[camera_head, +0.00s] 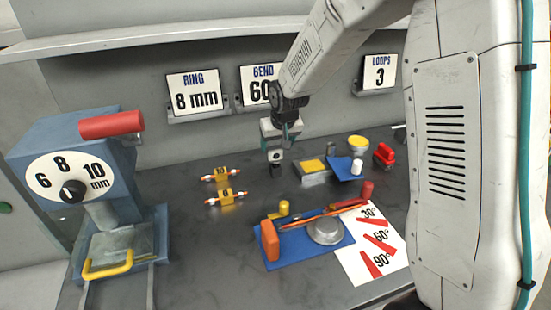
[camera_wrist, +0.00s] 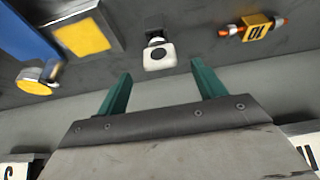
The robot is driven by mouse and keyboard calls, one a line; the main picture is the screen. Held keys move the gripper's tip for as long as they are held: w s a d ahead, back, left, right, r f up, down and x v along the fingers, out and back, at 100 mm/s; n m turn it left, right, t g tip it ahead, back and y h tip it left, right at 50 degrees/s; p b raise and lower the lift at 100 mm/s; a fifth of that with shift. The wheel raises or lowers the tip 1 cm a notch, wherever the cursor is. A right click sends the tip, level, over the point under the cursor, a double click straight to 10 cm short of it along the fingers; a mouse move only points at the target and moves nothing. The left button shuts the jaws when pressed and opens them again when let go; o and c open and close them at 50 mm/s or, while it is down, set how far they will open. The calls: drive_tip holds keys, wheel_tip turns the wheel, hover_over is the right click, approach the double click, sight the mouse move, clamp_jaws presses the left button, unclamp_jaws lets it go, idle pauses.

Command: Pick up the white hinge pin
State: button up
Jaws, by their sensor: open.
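A small white upright cylinder (camera_head: 357,166) stands at the blue plate at the back right; it is the plainest white pin shape in the head view. A small black part with a white rounded end and dark round mark (camera_wrist: 159,56) lies ahead of my fingers in the wrist view. Which of the two is the hinge pin I cannot tell for sure. My gripper (camera_head: 279,140) hangs over the back middle of the bench, left of the white cylinder. In the wrist view its two teal fingers (camera_wrist: 162,88) are wide apart with nothing between them.
A yellow-topped block (camera_head: 312,166), yellow round cup (camera_head: 358,144) and red part (camera_head: 384,154) stand near the white cylinder. Two yellow-and-orange pieces (camera_head: 222,174) lie left. A blue bending jig (camera_head: 310,250) is in front, a blue press (camera_head: 70,150) far left. The wall is close behind.

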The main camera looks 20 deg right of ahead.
sight(275, 157)
drive_tip(key=x, duration=0.7)
drive_tip(key=shift+s+f, duration=0.1)
drive_tip(key=shift+f, duration=0.25)
drive_tip(key=c, duration=1.1)
